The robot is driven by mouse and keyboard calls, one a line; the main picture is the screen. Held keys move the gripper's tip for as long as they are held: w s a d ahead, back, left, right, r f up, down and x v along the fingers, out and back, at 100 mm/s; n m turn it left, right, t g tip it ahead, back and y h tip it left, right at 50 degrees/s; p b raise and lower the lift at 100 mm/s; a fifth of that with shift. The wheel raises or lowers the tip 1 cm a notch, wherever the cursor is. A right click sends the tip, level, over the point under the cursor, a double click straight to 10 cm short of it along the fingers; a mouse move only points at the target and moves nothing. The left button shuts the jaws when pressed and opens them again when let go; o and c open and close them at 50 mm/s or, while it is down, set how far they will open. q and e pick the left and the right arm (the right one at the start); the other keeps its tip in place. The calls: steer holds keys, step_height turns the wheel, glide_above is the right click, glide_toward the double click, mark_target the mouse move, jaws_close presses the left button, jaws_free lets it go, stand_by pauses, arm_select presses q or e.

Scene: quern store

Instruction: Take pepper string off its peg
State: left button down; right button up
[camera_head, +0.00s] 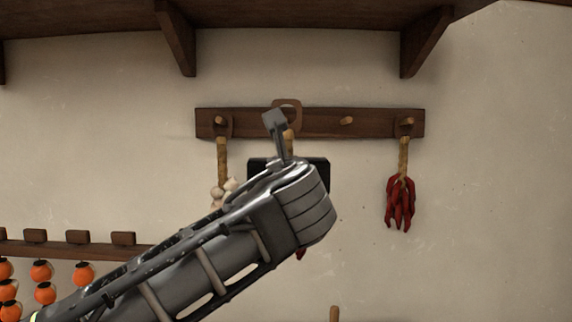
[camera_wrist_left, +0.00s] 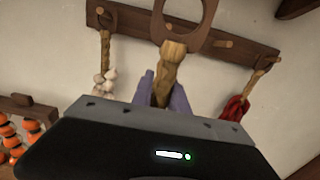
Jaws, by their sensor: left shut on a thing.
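My left gripper (camera_head: 279,135) reaches up from the lower left to the peg rail (camera_head: 320,124) on the wall. Its fingers (camera_wrist_left: 165,92) are shut on the straw-coloured braid (camera_wrist_left: 171,70) of a string with a brown hanging ring (camera_wrist_left: 210,16). The ring (camera_head: 289,102) shows at the rail's top edge in the head view. A bit of red (camera_head: 300,254) shows below my arm, so this looks like a pepper string; the rest is hidden. My right gripper is not in view.
A garlic string (camera_head: 222,180) hangs left, partly behind my arm. Another red pepper string (camera_head: 401,200) hangs on the right end peg. The peg (camera_head: 347,121) between is bare. A bracketed shelf (camera_head: 300,14) is above; orange strings (camera_head: 42,272) hang lower left.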

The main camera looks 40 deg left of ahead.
arm_select(q)
steer(key=shift+s+d+r, duration=0.15)
steer(key=shift+r, duration=0.05)
stand_by(0.5)
steer(key=shift+v, duration=2.35)
steer(key=shift+s+d+r, duration=0.1)
steer(key=shift+s+d, duration=0.05)
steer(key=shift+s, duration=0.05)
steer(key=v, duration=0.6)
